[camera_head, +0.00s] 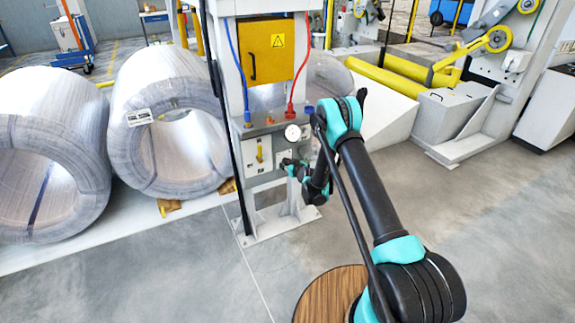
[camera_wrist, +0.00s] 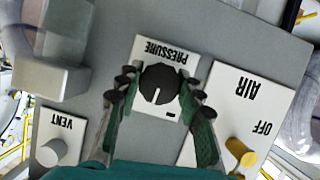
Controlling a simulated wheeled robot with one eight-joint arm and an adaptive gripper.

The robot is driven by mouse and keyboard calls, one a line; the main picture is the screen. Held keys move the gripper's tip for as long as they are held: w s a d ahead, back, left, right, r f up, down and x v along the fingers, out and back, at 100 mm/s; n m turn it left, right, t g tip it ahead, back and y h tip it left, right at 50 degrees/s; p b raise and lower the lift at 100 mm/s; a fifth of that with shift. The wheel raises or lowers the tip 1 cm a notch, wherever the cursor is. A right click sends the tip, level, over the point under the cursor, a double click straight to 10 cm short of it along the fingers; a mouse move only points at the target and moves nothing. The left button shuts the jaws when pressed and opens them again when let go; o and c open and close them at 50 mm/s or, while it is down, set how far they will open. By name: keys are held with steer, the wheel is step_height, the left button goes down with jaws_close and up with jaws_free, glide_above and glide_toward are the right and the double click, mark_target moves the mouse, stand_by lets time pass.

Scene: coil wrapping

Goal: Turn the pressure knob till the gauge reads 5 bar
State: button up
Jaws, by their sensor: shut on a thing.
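The black pressure knob (camera_wrist: 159,84) sits on a white plate marked PRESSURE (camera_wrist: 172,50) in the wrist view, upside down there. A white line marks the knob's face. My gripper (camera_wrist: 157,90) has one finger on each side of the knob and is shut on it. In the head view my gripper (camera_head: 290,165) reaches the front of the panel from the right, and the knob is hidden there. The round white gauge (camera_head: 293,132) is on the panel above my gripper. Its needle is too small to read.
A yellow air valve handle (camera_wrist: 240,152) and a pale vent knob (camera_wrist: 51,152) flank the pressure plate. Red (camera_head: 291,75) and blue (camera_head: 238,75) hoses run down to the panel. Large wrapped coils (camera_head: 168,120) stand at left. The grey floor in front is open.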

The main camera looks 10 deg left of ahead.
steer(key=m+g+y, duration=0.1)
steer(key=m+y, duration=0.1)
steer(key=m, duration=0.1)
steer(key=shift+d, duration=0.1)
steer(key=m+g+y, duration=0.1)
steer(key=m+y, duration=0.1)
steer(key=m, duration=0.1)
steer(key=m+y, duration=0.1)
steer(key=m, duration=0.2)
steer(key=shift+f+g+y, duration=0.1)
steer(key=shift+g+y, duration=0.2)
steer(key=shift+y, duration=0.1)
steer(key=shift+m+y, duration=0.7)
steer(key=shift+m, duration=1.1)
steer(key=o, duration=1.2)
steer(key=shift+c, duration=0.2)
